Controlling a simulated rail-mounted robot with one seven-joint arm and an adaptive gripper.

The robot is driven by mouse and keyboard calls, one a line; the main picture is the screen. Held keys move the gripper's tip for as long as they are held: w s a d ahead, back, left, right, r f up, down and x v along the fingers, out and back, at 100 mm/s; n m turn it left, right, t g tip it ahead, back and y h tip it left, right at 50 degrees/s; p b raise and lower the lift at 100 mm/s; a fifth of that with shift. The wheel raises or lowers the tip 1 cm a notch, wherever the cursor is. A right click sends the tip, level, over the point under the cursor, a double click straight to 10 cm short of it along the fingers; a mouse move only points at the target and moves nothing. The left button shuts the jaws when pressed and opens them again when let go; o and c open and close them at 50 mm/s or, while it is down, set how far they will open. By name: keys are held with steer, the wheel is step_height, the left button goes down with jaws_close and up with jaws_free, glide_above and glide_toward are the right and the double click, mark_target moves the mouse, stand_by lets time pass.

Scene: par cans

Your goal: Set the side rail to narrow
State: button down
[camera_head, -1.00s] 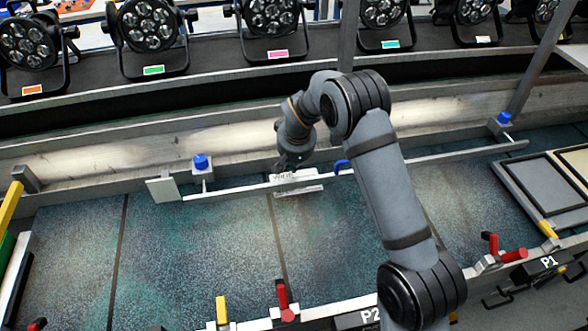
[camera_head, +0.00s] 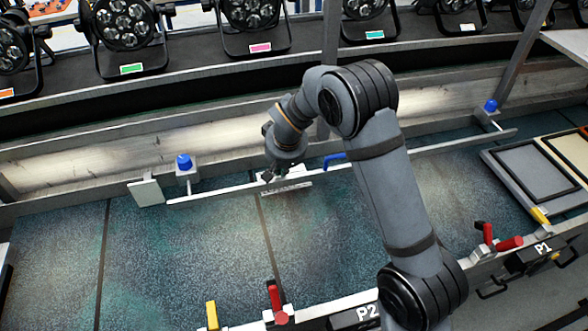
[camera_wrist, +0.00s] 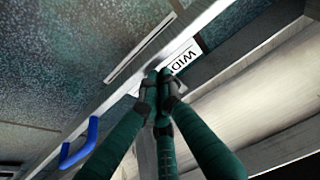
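The side rail is a long pale metal bar (camera_head: 225,192) running across the back of the blue-green bed. It has a blue handle (camera_head: 334,160), also in the wrist view (camera_wrist: 79,146). A white plate (camera_head: 296,170) sits by the rail's middle; in the wrist view its label (camera_wrist: 187,55) reads as WIDE, partly covered by my fingers. My gripper (camera_head: 267,178) is low over the rail at the plate's left. In the wrist view my green fingers (camera_wrist: 160,88) come together at the tips, in front of the plate. Whether they touch it I cannot tell.
Blue knobs (camera_head: 184,161) (camera_head: 490,105) stand on blocks near both rail ends. Red (camera_head: 274,296) and yellow (camera_head: 211,316) handles line the front edge. Framed panels (camera_head: 535,175) lie at right. Par cans (camera_head: 127,24) stand on the back shelf.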

steer(key=shift+s+d+f+g, duration=0.3)
steer(key=shift+s+f, duration=0.15)
steer(key=shift+s, duration=0.15)
steer(key=w+a+p, duration=0.2)
steer(key=w+p, duration=0.1)
steer(key=w, duration=0.2)
steer(key=b+v, duration=0.2)
steer(key=v, duration=0.9)
steer(key=shift+a+f, duration=0.1)
